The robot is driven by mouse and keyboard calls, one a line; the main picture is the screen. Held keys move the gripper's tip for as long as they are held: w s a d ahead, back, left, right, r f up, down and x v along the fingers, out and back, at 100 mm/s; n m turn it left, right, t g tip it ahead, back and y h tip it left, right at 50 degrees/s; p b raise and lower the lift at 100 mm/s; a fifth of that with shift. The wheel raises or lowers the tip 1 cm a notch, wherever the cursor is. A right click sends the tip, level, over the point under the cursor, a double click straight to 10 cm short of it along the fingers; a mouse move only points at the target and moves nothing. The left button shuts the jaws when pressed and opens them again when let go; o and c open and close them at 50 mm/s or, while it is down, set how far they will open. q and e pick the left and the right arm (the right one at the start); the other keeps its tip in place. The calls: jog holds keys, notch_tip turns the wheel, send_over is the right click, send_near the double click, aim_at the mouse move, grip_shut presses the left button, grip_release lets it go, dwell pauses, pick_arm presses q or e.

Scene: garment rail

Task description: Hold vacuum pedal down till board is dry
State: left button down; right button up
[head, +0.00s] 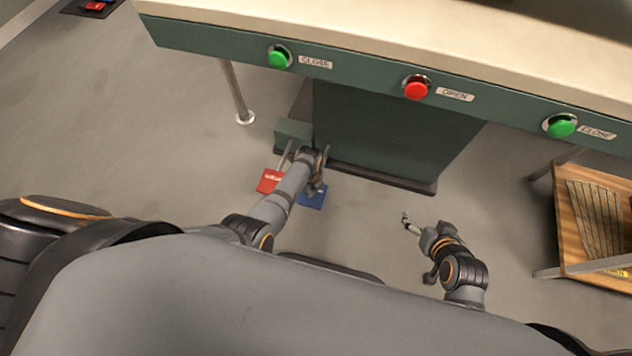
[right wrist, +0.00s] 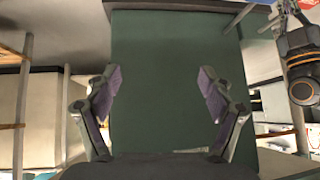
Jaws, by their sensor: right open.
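The pale board (head: 420,30) runs across the top of the head view, and I cannot tell whether it is damp. Two pedals lie on the floor at the machine's base: a red one (head: 268,181) with white lettering too small to read, and a blue one (head: 313,198). Which is the vacuum pedal is not clear. My left gripper (head: 318,188) is over the blue pedal and partly covers it; contact and jaws cannot be made out. My right gripper (head: 408,222) is open and empty, away from the pedals; its spread fingers show in the right wrist view (right wrist: 160,110).
The machine's front has green buttons (head: 280,57) and a red button (head: 417,87). Its green pedestal (head: 390,135) stands behind the pedals. A wooden rack (head: 572,220) stands at right. Another red pedal (head: 96,6) lies far left.

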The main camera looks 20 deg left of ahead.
pick_arm(q)
jog(key=shift+r+p, duration=0.65)
pick_arm(e)
jog(key=s+f+g, duration=0.3)
jog(key=s, duration=0.3)
jog(key=shift+s+a+f+g, duration=0.15)
jog(key=shift+s+f+g, duration=0.15)
jog(key=shift+s, duration=0.1)
pick_arm(q)
jog(key=shift+s, duration=0.1)
